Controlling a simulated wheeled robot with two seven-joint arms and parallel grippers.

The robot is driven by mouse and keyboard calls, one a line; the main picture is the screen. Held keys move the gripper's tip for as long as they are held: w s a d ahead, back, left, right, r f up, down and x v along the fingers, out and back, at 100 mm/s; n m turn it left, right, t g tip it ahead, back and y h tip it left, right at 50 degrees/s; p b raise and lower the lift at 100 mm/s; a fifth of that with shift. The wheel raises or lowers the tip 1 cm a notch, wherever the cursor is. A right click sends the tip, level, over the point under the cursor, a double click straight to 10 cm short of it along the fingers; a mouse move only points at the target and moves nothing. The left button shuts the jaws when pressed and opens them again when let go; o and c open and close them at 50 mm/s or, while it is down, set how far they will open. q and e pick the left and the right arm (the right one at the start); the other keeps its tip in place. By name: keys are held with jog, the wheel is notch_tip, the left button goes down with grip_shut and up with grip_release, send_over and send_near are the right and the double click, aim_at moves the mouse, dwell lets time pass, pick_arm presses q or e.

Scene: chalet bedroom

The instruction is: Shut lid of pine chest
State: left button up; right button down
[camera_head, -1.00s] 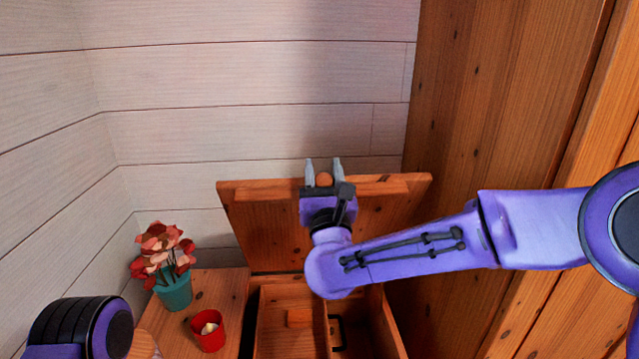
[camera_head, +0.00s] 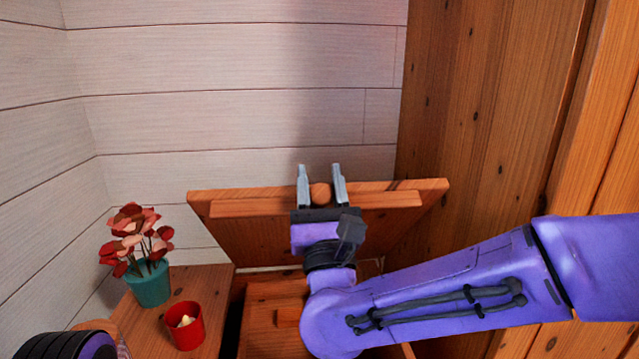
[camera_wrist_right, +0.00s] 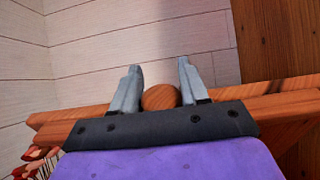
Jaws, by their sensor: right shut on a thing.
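The pine chest (camera_head: 231,322) stands low in the centre of the head view. Its lid (camera_head: 240,230) is raised and tilted, with its front edge towards the top. A round wooden knob (camera_head: 320,194) sits at the middle of that edge; the right wrist view also shows the knob (camera_wrist_right: 160,97). My right gripper (camera_head: 320,176) is shut on the knob, one finger on each side. My right arm hides part of the lid and chest interior. My left gripper is out of view; only a dark part of my left arm shows at the bottom left.
A teal pot (camera_head: 149,284) with red and pink flowers and a red candle cup (camera_head: 186,326) stand on a wooden surface (camera_head: 205,290) left of the chest. A pale plank wall (camera_head: 240,90) is behind, and a wooden panel (camera_head: 480,110) rises at right.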

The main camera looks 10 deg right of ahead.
jog(key=c, duration=0.7)
grip_release()
